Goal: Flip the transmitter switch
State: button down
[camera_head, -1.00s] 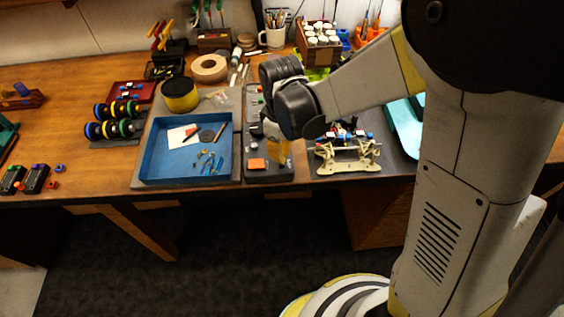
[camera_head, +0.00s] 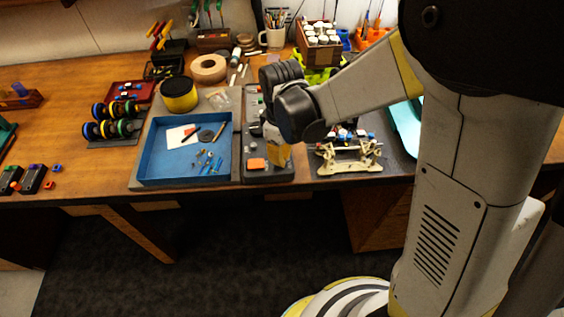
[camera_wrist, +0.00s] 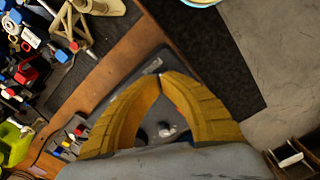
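A long dark grey panel (camera_head: 253,110) with small coloured parts lies on the bench between the blue tray and a car chassis; I take it as the transmitter's place, but cannot make out which part is the switch. My gripper (camera_head: 278,161) points down over the near right part of the panel. In the wrist view its yellow fingers (camera_wrist: 161,77) converge, with tips together or nearly so, and no object shows between them.
The blue tray (camera_head: 147,158) with small tools stands left of the panel. A cream chassis part (camera_head: 348,165) lies close to its right. The bench's front edge is close.

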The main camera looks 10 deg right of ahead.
jog(key=shift+f, duration=0.15)
jog(key=shift+r+p, duration=2.45)
jog(key=shift+r, duration=1.1)
jog(key=s+d+r+m+t+b, duration=0.7)
jog(key=s+d+m, duration=0.3)
jog(key=d, duration=0.3)
jog(key=shift+s+d+m, duration=0.25)
jog(key=shift+s+m, duration=0.15)
jog(key=shift+m, duration=0.4)
jog(key=shift+r, duration=0.15)
